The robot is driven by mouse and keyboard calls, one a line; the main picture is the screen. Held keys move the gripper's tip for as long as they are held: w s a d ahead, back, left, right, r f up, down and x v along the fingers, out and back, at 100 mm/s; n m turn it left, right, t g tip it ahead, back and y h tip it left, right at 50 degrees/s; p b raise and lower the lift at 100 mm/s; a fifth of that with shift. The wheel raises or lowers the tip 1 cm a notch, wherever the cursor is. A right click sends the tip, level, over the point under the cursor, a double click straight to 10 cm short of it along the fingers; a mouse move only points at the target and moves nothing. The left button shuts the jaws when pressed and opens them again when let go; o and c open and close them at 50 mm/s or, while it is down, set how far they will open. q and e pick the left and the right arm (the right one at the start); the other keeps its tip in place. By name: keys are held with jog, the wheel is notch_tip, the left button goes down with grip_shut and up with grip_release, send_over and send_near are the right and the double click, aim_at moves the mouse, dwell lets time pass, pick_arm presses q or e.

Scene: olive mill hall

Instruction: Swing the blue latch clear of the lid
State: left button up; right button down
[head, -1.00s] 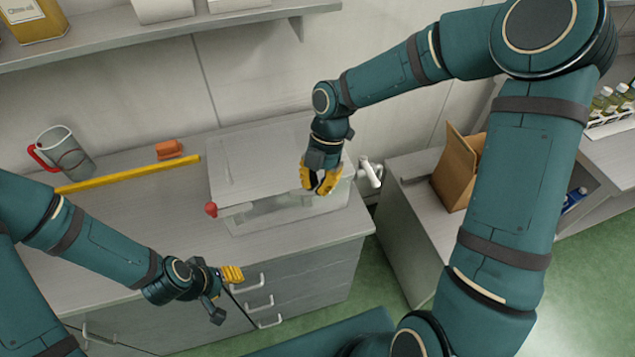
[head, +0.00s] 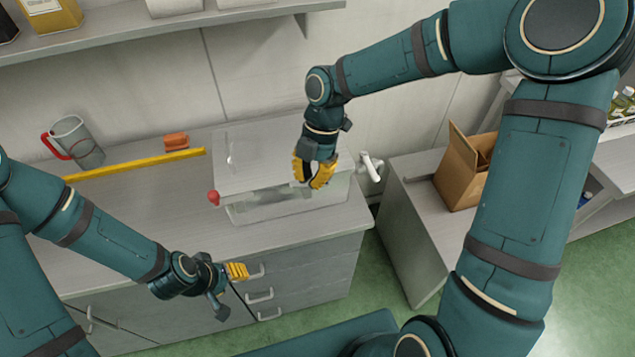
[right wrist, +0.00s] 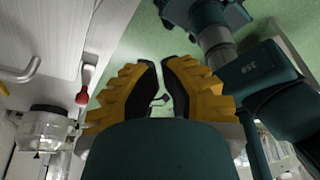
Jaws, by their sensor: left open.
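The box with a pale lid (head: 265,155) and clear front wall stands on the bench. A red knob (head: 213,198) sits at its left front corner; a red knob (right wrist: 82,98) also shows in the right wrist view. I cannot make out a blue latch in either view; my right gripper covers part of the lid's front edge. My right gripper (head: 313,180) is over the right part of that edge. In the right wrist view its fingers (right wrist: 159,68) are close together with a narrow gap. My left gripper (head: 240,272) is open and empty, in front of the drawers.
A yellow bar (head: 135,165), an orange block (head: 176,141) and a red-handled jug (head: 76,143) are on the bench left of the box. A white tap (head: 371,167) is at the right. A cardboard box (head: 462,175) stands on the lower bench. A shelf (head: 150,32) runs above.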

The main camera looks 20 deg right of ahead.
pick_arm(q)
jog(key=shift+w+a, duration=0.1)
jog(key=shift+w, duration=0.3)
pick_arm(e)
jog(key=w+v, duration=0.1)
jog(key=v, duration=0.6)
jog(key=shift+s, duration=0.15)
jog(key=shift+f, duration=0.1)
